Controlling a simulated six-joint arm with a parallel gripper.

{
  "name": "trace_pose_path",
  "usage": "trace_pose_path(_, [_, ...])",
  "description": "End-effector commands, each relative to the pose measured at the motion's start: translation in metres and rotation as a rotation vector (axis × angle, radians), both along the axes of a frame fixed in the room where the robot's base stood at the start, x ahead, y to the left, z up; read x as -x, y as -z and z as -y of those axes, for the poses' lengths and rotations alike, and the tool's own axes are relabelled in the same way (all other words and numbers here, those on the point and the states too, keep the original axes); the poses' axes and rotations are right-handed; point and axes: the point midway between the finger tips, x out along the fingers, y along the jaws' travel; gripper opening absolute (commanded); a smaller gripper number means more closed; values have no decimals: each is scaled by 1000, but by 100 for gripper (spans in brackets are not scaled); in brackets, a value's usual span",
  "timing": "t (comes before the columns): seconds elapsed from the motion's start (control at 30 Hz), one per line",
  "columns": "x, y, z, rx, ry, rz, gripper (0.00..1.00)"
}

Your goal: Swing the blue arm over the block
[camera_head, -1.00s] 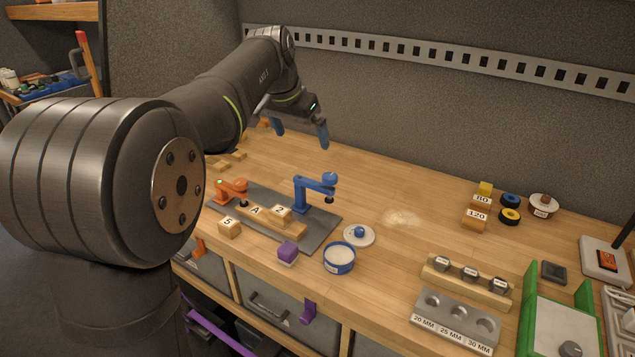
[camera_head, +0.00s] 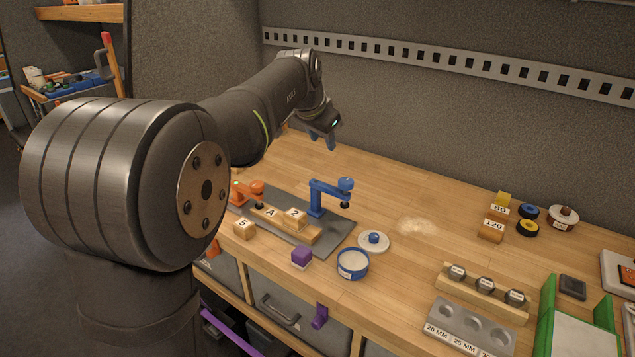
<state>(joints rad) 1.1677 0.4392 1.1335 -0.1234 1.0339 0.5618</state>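The blue arm (camera_head: 330,188) is a small swing clamp on a post on the grey plate (camera_head: 338,232). Its arm points right and ends in a round blue knob over a dark foot. A wooden bar (camera_head: 299,230) lies on the plate in front, with block A (camera_head: 269,213) marked at its left part and block 2 (camera_head: 294,217) on it. The orange arm (camera_head: 248,192) stands at the left end, its foot near the A. My gripper (camera_head: 322,141) is above and behind the blue arm, clear of it, with blue fingers pointing down. The finger gap is hard to see.
Labelled blocks, tape rolls and a gauge rack (camera_head: 470,328) stand to the right. The bench behind the blue arm is clear.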

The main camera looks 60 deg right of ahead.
Motion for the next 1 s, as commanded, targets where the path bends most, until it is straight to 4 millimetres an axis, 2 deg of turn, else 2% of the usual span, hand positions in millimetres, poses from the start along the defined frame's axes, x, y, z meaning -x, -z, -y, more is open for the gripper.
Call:
trace_pose_path(0.1, [-2,16,20,97,80,140,37])
trace_pose_path(0.27, [-1,28,43,232,195,351,37])
trace_pose_path(0.47, [14,34,61,395,340,624,37])
trace_pose_path(0.6, [33,34,66,509,435,817,37])
trace_pose_path(0.77, [61,34,60,640,528,1032,37])
trace_pose_path(0.87, [76,44,46,704,565,1151,37])
trace_pose_path(0.97, [83,69,21,729,576,1244,37])
trace_pose_path(1.0, [81,85,6,719,570,1269,37])
